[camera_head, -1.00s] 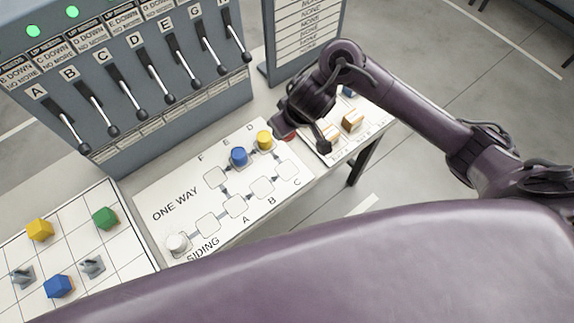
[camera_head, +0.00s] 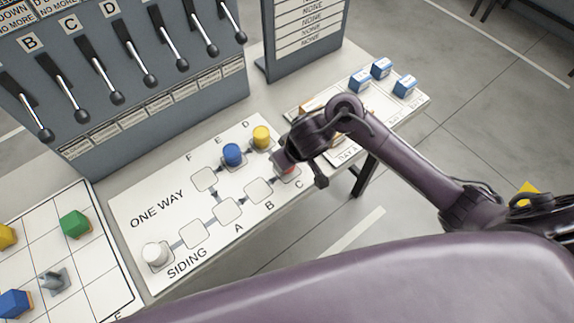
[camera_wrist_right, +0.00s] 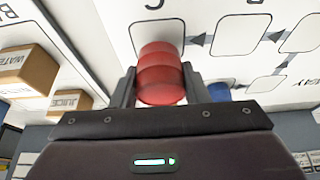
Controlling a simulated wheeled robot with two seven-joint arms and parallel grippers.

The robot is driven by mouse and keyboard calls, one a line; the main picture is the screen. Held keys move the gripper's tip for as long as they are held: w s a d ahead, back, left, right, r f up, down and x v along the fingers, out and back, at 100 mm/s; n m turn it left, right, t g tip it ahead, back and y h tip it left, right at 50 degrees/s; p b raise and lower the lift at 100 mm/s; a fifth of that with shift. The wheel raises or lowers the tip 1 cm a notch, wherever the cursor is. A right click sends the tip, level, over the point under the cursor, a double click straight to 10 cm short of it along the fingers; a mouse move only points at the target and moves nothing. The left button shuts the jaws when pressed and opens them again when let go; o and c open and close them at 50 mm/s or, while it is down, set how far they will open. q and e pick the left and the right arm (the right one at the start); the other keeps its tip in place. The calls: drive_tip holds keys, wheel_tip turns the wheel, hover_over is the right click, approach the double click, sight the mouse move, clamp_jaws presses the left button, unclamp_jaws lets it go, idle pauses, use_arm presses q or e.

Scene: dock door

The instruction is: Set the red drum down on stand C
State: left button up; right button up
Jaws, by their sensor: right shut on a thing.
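The red drum (camera_head: 291,173) is mostly hidden by my right gripper (camera_head: 284,164) in the head view. In the right wrist view the drum (camera_wrist_right: 161,72) sits between the two fingers of my right gripper (camera_wrist_right: 161,90), which is shut on it. The drum overlaps the white square of stand C (camera_wrist_right: 157,30), at the near right end of the one-way board (camera_head: 185,215). I cannot tell whether its base touches the stand. The letter C shows beside the stand, partly cut off in the wrist view. My left gripper is not in view.
A blue drum (camera_head: 232,154) and a yellow drum (camera_head: 261,137) stand on the board's far row. A white drum (camera_head: 155,254) stands at the siding end. Stands A and B are empty. A lever cabinet (camera_head: 120,70) stands behind; small boxes (camera_head: 381,68) lie to the right.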

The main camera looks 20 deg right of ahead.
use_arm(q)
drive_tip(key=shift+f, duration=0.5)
use_arm(e)
drive_tip(key=shift+f, duration=0.85)
drive_tip(key=shift+f, duration=0.15)
drive_tip(key=o, duration=1)
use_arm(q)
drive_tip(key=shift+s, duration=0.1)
use_arm(e)
drive_tip(key=shift+r, duration=0.3)
use_arm(q)
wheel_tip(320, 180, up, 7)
drive_tip(key=p, duration=0.7)
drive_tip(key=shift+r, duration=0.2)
use_arm(e)
drive_tip(key=v, duration=1.1)
drive_tip(key=shift+r, duration=0.4)
drive_tip(key=shift+s, duration=0.1)
